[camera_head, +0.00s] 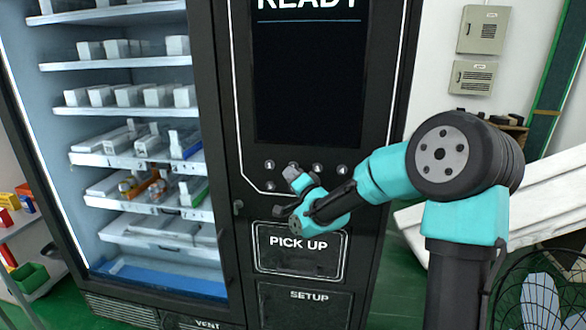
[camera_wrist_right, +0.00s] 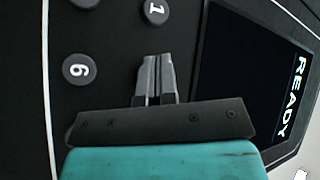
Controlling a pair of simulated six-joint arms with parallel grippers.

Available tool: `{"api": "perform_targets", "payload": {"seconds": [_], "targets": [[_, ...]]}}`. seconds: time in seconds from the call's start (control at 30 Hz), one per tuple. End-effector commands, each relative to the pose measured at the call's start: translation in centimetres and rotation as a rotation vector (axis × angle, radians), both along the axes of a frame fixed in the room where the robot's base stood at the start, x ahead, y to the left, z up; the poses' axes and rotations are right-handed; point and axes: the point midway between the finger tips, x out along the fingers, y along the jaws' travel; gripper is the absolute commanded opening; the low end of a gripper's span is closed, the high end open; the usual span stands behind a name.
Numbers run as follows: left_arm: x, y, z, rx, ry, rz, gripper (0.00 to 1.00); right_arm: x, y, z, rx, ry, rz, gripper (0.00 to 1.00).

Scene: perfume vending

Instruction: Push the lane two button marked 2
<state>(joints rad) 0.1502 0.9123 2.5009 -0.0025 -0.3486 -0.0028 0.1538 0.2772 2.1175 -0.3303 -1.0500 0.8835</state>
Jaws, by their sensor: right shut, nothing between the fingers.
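The vending machine's black front panel carries round numbered buttons under its screen. My right gripper (camera_head: 291,170) is shut and empty, its fingertips at the upper button row. In the right wrist view the closed fingers (camera_wrist_right: 157,60) point at the panel just past button 1 (camera_wrist_right: 157,11) and beside button 6 (camera_wrist_right: 80,69). Button 1 (camera_head: 269,165) shows left of the fingertips in the head view. Button 2 is not visible; its place in the row is behind the fingers. I cannot tell whether the fingertips touch it. My left gripper is not in view.
The READY screen (camera_head: 308,85) is above the buttons and the PICK UP flap (camera_head: 300,265) below. Another button (camera_head: 317,168) sits right of the fingertips. Lit product shelves (camera_head: 125,110) are at the left. A white slanted board (camera_head: 545,195) is at the right.

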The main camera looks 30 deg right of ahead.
Motion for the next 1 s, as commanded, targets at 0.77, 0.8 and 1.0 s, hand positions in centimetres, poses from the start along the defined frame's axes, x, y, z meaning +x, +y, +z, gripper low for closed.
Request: {"api": "perform_targets", "payload": {"seconds": [0.77,0.8,1.0], "targets": [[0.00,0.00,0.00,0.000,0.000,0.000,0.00,0.68,-0.58,-0.01,0.000,0.000,0.000,0.00],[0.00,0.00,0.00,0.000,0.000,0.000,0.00,0.71,-0.61,0.00,0.000,0.000,0.000,0.00],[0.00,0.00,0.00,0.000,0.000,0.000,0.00,0.85,-0.73,0.01,0.000,0.000,0.000,0.00]]}}
